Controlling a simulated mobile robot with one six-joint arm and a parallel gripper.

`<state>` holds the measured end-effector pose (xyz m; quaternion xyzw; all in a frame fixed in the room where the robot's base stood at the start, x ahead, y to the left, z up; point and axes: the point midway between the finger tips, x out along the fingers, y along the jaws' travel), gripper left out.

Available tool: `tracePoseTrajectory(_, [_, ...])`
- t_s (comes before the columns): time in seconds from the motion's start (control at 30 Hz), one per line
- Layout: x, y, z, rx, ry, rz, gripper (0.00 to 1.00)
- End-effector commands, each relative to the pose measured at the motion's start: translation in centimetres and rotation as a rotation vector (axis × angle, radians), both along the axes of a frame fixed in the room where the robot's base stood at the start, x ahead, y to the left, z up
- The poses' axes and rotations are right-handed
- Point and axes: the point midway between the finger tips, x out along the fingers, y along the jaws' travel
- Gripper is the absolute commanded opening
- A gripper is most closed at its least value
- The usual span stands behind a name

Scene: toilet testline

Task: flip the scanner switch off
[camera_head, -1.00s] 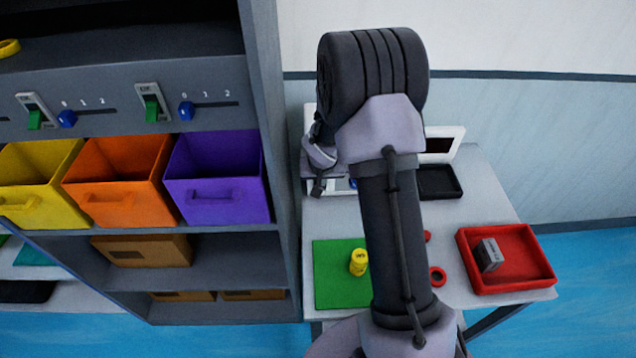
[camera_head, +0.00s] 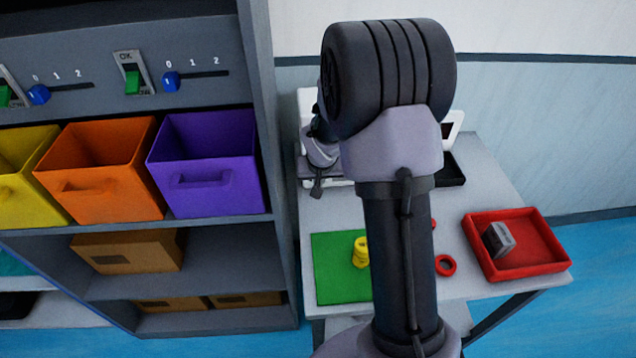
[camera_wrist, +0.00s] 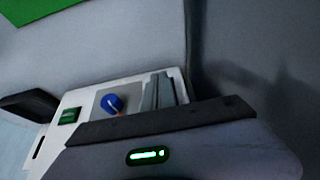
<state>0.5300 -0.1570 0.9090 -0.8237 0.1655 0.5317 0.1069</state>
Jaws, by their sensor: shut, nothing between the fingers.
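The scanner appears to be the white device (camera_wrist: 84,97) on the table, seen in the wrist view. Its face carries a green switch (camera_wrist: 69,116) and a blue knob (camera_wrist: 111,103) on a grey panel. I cannot tell which way the switch is set. My gripper (camera_wrist: 160,88) is shut and empty, its grey fingers in front of the device, to the right of the knob and farther from the switch. I cannot tell whether they touch the device. In the head view my gripper (camera_head: 317,187) points down at the device, which my arm mostly hides.
A shelf on the left holds yellow, orange and purple bins (camera_head: 207,180) below other green switches (camera_head: 132,82) and blue sliders. The table has a green mat (camera_head: 335,285) with a yellow object (camera_head: 361,252), a red ring (camera_head: 445,265) and a red tray (camera_head: 540,258) holding a grey block.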

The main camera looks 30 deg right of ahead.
Motion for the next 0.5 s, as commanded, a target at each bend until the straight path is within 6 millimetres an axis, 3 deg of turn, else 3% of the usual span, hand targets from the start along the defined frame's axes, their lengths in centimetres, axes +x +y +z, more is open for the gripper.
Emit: tracePoseTrajectory(0.5, [0.95,-0.4,0.87,0.0,0.0,0.0,0.0])
